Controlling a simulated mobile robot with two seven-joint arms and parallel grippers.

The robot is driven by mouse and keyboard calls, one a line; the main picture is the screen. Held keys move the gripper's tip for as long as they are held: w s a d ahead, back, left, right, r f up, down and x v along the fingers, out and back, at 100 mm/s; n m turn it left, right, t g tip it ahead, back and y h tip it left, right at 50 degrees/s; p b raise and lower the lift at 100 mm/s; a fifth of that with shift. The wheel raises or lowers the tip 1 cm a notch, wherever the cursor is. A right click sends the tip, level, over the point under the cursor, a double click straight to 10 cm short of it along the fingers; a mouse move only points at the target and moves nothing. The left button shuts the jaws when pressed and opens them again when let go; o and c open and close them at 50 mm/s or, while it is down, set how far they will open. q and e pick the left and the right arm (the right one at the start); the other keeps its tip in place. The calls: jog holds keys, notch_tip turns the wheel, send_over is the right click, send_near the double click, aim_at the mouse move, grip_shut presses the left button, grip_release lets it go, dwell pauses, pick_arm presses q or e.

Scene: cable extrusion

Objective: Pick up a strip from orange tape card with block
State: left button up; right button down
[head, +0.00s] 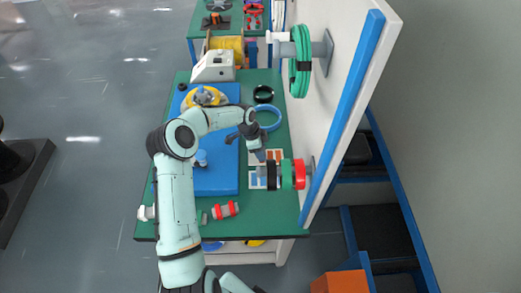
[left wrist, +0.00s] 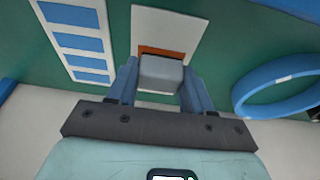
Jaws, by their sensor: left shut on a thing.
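The orange tape card (head: 279,155) lies on the green table by the white panel; in the left wrist view it is a white card (left wrist: 165,20) with an orange strip (left wrist: 160,51). My left gripper (head: 261,156) is over this card, pointing down. In the left wrist view its two blue-grey fingers (left wrist: 159,84) are shut on a grey block (left wrist: 161,73). The block covers part of the orange strip; whether it touches the strip I cannot tell. My right gripper is not in view.
A card with blue strips (left wrist: 82,42) lies beside the orange one. A blue ring (head: 268,118) lies behind. A blue mat (head: 222,180) covers the table's middle; a red cylinder (head: 225,210) lies at the front.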

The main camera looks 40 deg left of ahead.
pick_arm(q)
jog(key=shift+s+f, duration=0.1)
jog(key=shift+f, duration=0.7)
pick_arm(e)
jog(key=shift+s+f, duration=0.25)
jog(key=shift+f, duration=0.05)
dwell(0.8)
pick_arm(q)
jog(key=shift+d, duration=0.1)
